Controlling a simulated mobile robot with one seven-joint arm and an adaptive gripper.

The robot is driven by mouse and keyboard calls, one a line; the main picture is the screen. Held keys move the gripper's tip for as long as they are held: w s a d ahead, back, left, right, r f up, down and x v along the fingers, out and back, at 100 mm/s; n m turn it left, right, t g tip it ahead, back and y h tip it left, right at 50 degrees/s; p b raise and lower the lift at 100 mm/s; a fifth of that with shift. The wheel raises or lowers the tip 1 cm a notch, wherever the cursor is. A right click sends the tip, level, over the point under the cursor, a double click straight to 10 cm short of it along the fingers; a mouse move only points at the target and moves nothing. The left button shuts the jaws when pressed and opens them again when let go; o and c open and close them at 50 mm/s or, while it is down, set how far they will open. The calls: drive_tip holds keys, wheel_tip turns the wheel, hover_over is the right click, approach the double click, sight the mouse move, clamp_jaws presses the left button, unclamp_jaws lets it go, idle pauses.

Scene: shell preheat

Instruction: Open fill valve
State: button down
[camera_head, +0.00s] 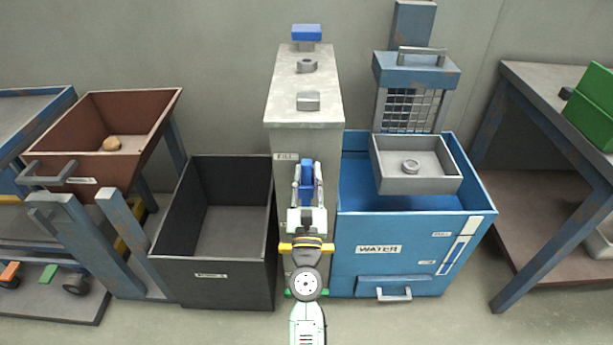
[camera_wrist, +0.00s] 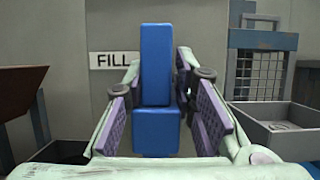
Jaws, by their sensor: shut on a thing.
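The fill valve's blue handle (camera_head: 307,175) is on the front of a grey pedestal (camera_head: 285,205), beside a label reading FILL (camera_head: 286,156). In the wrist view the blue handle (camera_wrist: 156,75) stands upright, with a blue block at its lower end. My gripper (camera_head: 307,185) is at the pedestal's front, its purple-padded fingers (camera_wrist: 165,110) on either side of the handle. It is shut on the handle. The exact contact of the pads is partly hidden.
A blue WATER tank (camera_head: 400,275) with a grey tray (camera_head: 418,184) stands right of the pedestal. A dark open bin (camera_head: 215,285) stands left. A brown tilted bin (camera_head: 75,140) is farther left. Loose grey parts (camera_head: 307,101) lie on the pedestal top.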

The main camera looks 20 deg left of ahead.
drive_tip(key=shift+s+a, duration=0.1)
drive_tip(key=shift+a, duration=0.35)
drive_tip(key=c, duration=1.5)
unclamp_jaws()
drive_tip(key=shift+o, duration=0.3)
drive_tip(key=shift+d, duration=0.25)
